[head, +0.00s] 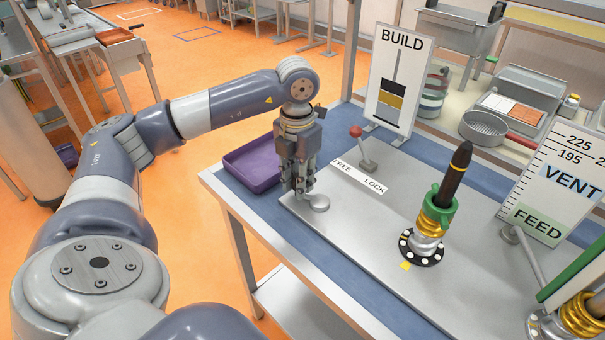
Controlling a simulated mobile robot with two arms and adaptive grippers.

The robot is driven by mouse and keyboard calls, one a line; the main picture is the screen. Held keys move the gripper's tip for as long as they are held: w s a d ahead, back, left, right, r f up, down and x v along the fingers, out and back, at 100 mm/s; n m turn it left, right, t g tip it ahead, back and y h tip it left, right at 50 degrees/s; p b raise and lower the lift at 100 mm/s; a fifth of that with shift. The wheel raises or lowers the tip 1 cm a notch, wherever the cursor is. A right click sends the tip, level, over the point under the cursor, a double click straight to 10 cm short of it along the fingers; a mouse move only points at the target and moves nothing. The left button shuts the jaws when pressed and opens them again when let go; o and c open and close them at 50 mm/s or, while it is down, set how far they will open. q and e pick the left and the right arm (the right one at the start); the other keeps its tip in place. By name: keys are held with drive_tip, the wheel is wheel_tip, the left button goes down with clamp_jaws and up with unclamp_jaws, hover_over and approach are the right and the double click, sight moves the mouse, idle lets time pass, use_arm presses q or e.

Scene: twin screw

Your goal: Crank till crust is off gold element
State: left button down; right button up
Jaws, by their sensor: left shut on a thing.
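My left gripper (303,188) points down at the left end of the grey plate (330,226). It is shut on a small silver crank part beside a round silver hub (318,203); the fingers hide most of what they hold. On the plate stands an upright screw with gold bands (436,217), a green collar (439,198) and a dark pointed tip (459,165) with a thin gold ring. I cannot tell which dark part is crust. A second gold element (583,316) is cut off at the lower right, near a green bar. My right gripper is not in view.
A red-knobbed lever (356,132) stands by the FREE/LOCK label (359,176). The BUILD sign (398,78) stands behind it, and the VENT/FEED sign (560,180) stands at right. A purple tray (255,163) lies left of my gripper.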

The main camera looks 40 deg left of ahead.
use_arm(q)
drive_tip(key=n, duration=0.1)
drive_tip(key=s+n, duration=0.1)
drive_tip(key=n, duration=0.1)
drive_tip(key=shift+s+d, duration=0.15)
drive_tip(key=shift+d, duration=0.05)
drive_tip(key=n, duration=0.1)
drive_tip(key=s+n, duration=0.1)
drive_tip(key=shift+d+n, duration=0.3)
drive_tip(key=shift+d, duration=0.05)
drive_tip(key=n, duration=0.1)
drive_tip(key=s+d+n, duration=0.1)
drive_tip(key=shift+n+b, duration=0.3)
drive_tip(key=shift+n, duration=0.1)
drive_tip(key=n, duration=0.1)
drive_tip(key=d+n, duration=0.1)
drive_tip(key=shift+s+d+n, duration=0.1)
drive_tip(key=shift+s+n, duration=0.2)
drive_tip(key=shift+n, duration=0.1)
drive_tip(key=d+n, duration=0.1)
drive_tip(key=n, duration=0.2)
drive_tip(key=shift+s+d, duration=0.15)
drive_tip(key=shift+d, duration=0.2)
drive_tip(key=shift+d+n+p, duration=0.3)
drive_tip(key=shift+d+n, duration=0.15)
drive_tip(key=shift+n, duration=0.65)
drive_tip(key=shift+d+n+p, duration=0.25)
drive_tip(key=shift+d+n, duration=0.2)
drive_tip(key=shift+n, duration=0.65)
